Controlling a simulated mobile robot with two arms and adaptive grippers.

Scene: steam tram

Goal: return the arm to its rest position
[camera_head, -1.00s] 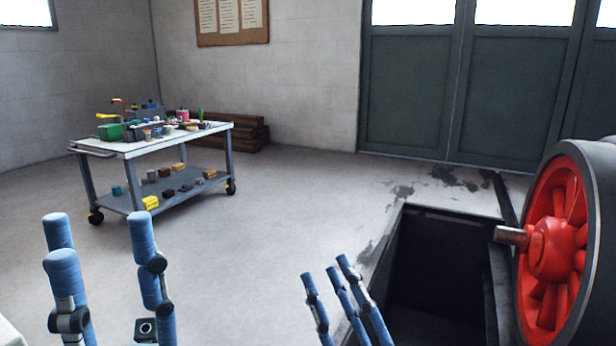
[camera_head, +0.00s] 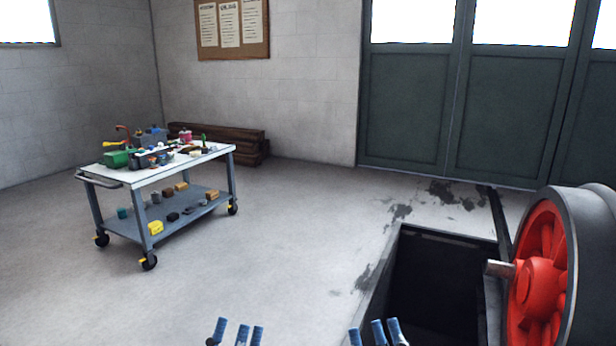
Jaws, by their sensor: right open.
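My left gripper (camera_head: 237,332) shows only its blue fingertips at the bottom edge of the head view. They stand apart with nothing between them. My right gripper (camera_head: 378,332) shows its blue fingertips to the right of it, also at the bottom edge. It is open and empty. Both grippers point upward in the picture, and the rest of both arms is below the frame. Neither touches anything in view.
A wheeled cart (camera_head: 142,175) with tools and small parts stands at left. A dark floor pit (camera_head: 440,285) lies at right, beside a large red wheel (camera_head: 538,285). Wooden beams (camera_head: 250,143) lie along the back wall. The floor (camera_head: 290,235) between cart and pit is clear.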

